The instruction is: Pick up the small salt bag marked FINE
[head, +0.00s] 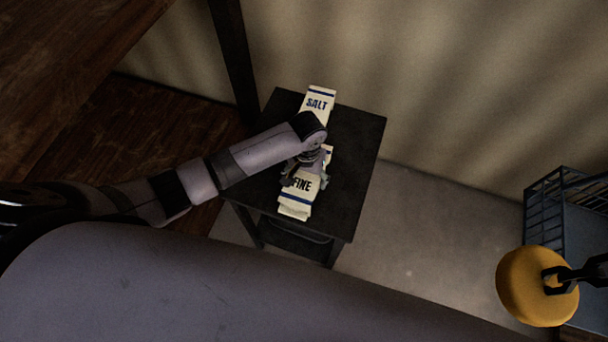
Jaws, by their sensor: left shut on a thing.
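The small salt bag marked FINE (298,201) is cream with blue bands and sits at the near side of a small dark table (357,140). My left gripper (309,180) reaches over it from above and is shut on it; the wrist hides the bag's upper part. I cannot tell whether the bag is clear of the table top. A second cream bag marked SALT (318,103) stands behind it, towards the wall, partly covered by my wrist.
A blue wire crate (543,207) is at the right edge, with a round yellow object (527,287) in front of it. A brown wooden surface (50,50) is at upper left. Grey floor (420,235) is clear between table and crate.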

